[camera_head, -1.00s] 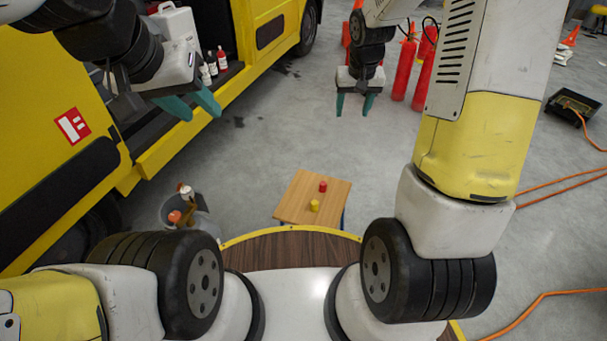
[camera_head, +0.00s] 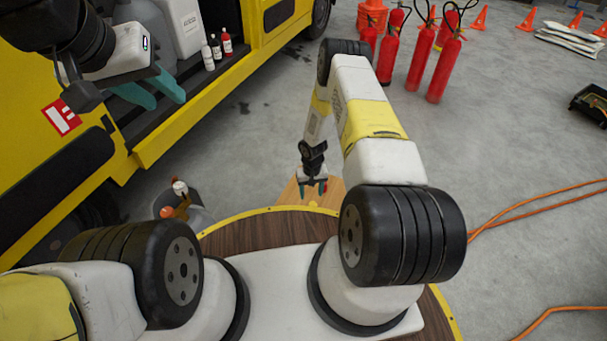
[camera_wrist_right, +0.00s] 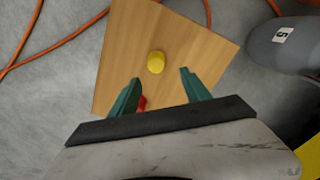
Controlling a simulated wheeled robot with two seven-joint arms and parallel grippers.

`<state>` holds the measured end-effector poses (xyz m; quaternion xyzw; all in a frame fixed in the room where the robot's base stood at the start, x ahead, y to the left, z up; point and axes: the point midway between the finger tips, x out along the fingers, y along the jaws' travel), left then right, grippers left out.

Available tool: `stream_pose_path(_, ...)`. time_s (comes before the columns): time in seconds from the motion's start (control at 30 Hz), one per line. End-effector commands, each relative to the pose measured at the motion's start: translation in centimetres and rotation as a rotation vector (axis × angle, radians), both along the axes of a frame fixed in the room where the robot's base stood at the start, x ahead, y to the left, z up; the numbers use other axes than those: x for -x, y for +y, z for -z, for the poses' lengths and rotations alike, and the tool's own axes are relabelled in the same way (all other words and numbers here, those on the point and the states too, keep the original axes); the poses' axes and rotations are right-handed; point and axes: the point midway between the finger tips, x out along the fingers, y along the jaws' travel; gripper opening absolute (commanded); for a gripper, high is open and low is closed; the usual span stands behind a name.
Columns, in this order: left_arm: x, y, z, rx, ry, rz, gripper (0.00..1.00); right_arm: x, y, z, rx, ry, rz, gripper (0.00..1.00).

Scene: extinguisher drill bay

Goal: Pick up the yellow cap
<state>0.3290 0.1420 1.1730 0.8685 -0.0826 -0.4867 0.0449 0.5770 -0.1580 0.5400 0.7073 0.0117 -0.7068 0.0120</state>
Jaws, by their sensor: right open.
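The yellow cap (camera_wrist_right: 156,62) stands on the small wooden table (camera_wrist_right: 200,40) in the right wrist view. It lies ahead of my right gripper (camera_wrist_right: 156,84), roughly between the lines of its two green fingers and apart from them. That gripper is open and empty. A red cap (camera_wrist_right: 142,103) shows partly beside the left finger. In the head view my right gripper (camera_head: 312,190) hangs over the wooden table (camera_head: 290,194), and the yellow cap cannot be made out there. My left gripper (camera_head: 152,92) is at the upper left with its two green fingers apart, empty, far from the table.
A grey bucket (camera_head: 196,214) with things in it stands left of the table. The yellow truck (camera_head: 40,170) fills the left side. Several red extinguishers (camera_head: 420,55) stand at the back. Orange hoses (camera_head: 540,200) lie on the floor at right.

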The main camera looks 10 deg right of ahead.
Motion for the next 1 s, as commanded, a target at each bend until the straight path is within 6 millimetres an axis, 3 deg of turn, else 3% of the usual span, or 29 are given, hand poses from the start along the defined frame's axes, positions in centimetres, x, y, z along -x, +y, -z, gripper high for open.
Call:
stream_pose_path(0.53,0.0,0.0,0.0,0.0,0.0,0.0,0.36,0.4,-0.6,6.9,-0.001,0.001,0.0,0.56)
stream_pose_path(0.83,0.0,0.0,0.0,0.0,0.0,0.0,0.36,0.3,-0.6,7.5,0.0,0.0,0.0,0.56)
stream_pose_path(0.87,0.0,0.0,0.0,0.0,0.0,0.0,0.36,0.3,-0.6,7.5,0.0,0.0,0.0,0.54)
stream_pose_path(1.0,0.0,0.0,0.0,0.0,0.0,0.0,0.36,0.3,-0.6,7.5,0.0,0.0,0.0,0.26)
